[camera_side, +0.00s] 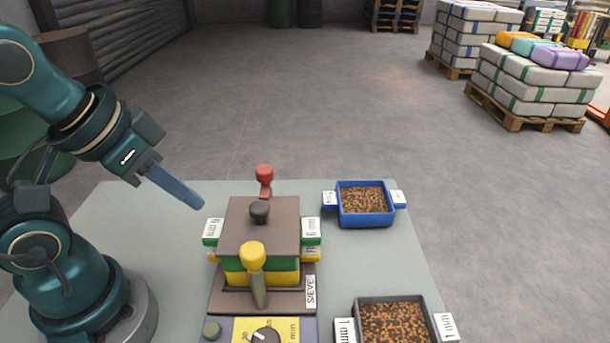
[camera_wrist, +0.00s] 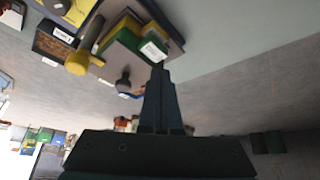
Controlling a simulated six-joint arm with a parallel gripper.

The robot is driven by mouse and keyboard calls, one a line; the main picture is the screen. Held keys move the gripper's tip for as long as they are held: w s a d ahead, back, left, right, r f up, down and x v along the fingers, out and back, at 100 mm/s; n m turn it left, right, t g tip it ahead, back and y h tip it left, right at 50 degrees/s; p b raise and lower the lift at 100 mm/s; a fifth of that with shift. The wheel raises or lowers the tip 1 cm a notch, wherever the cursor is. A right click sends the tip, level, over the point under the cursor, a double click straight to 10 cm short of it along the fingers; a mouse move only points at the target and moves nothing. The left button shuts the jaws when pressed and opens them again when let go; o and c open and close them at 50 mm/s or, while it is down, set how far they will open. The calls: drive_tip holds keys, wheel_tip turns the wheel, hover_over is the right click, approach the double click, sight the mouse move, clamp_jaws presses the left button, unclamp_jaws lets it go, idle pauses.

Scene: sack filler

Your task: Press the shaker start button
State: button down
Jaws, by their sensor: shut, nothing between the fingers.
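The shaker stands on the grey-green table, with a sieve stack (camera_side: 262,264) in green and yellow under a brown lid with a black knob (camera_side: 259,209). Its front panel has a yellow minute dial (camera_side: 285,329) and a dull green round button (camera_side: 211,329), likely the start button. A yellow-knobbed lever (camera_side: 253,257) stands in front of the stack and a red-knobbed one (camera_side: 264,175) behind. My gripper (camera_side: 201,203) is shut and empty, in the air left of the stack, well away from the button. In the wrist view my gripper (camera_wrist: 158,70) points toward the stack (camera_wrist: 127,39).
A blue tray (camera_side: 366,220) of brown granules sits at the back right of the table. A dark tray (camera_side: 362,301) of granules sits at the front right. Pallets of sacks (camera_side: 535,92) stand far off on the floor. The table left of the stack is clear.

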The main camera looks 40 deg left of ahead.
drive_tip(key=r+g+h, duration=0.2)
drive_tip(key=g+h, duration=0.5)
drive_tip(key=g, duration=0.4)
hover_over(212, 332)
drive_tip(key=a, duration=0.1)
drive_tip(key=shift+w+a+f+n, duration=0.15)
drive_tip(key=shift+w+f+n, duration=0.25)
drive_tip(key=shift+w+n, duration=0.2)
drive_tip(key=shift+f, duration=4.45)
drive_tip(key=shift+f, duration=0.1)
drive_tip(key=shift+f, duration=0.3)
